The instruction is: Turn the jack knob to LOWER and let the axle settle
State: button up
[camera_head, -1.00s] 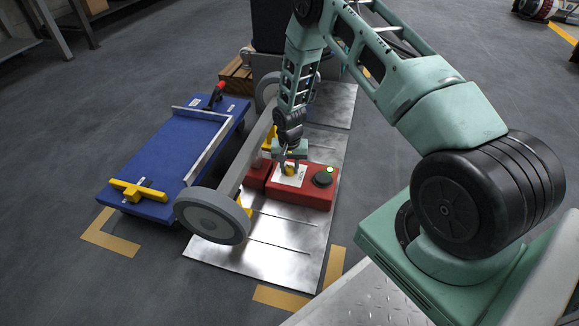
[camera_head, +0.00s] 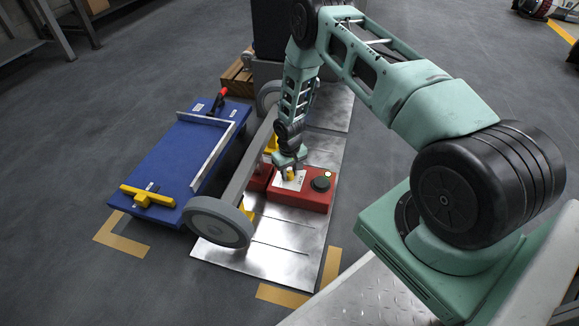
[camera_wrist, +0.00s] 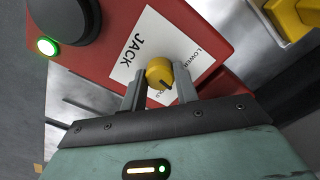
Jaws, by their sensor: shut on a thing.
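The yellow jack knob (camera_wrist: 158,70) sits on a white label reading JACK and LOWER, on the red jack box (camera_head: 312,198). My gripper (camera_wrist: 160,78) is shut on the knob, one finger on each side. A dark mark on the knob points down between the fingers, away from the word LOWER; another printed word there is mostly hidden. In the head view my gripper (camera_head: 290,170) hides part of the knob. The grey axle (camera_head: 245,170) runs beside the box, with a grey wheel (camera_head: 215,222) at its near end.
A black round button (camera_wrist: 70,15) and a lit green lamp (camera_wrist: 47,47) are on the jack box. A blue platform (camera_head: 165,165) with a yellow handle (camera_head: 147,195) and a red-tipped lever (camera_head: 221,97) stands left of the axle. A metal plate (camera_head: 270,260) lies beneath.

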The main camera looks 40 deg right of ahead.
aim_at(290, 173)
jog(key=n+p, duration=0.2)
jog(key=n, duration=0.3)
jog(key=shift+r+n+p, duration=0.15)
jog(key=shift+n+p, duration=0.15)
jog(key=shift+p, duration=0.1)
jog(key=n+p, duration=0.1)
jog(key=n, duration=0.4)
jog(key=shift+n, duration=0.3)
jog(key=o, duration=1)
notch_tip(290, 173, up, 17)
jog(key=p, duration=0.8)
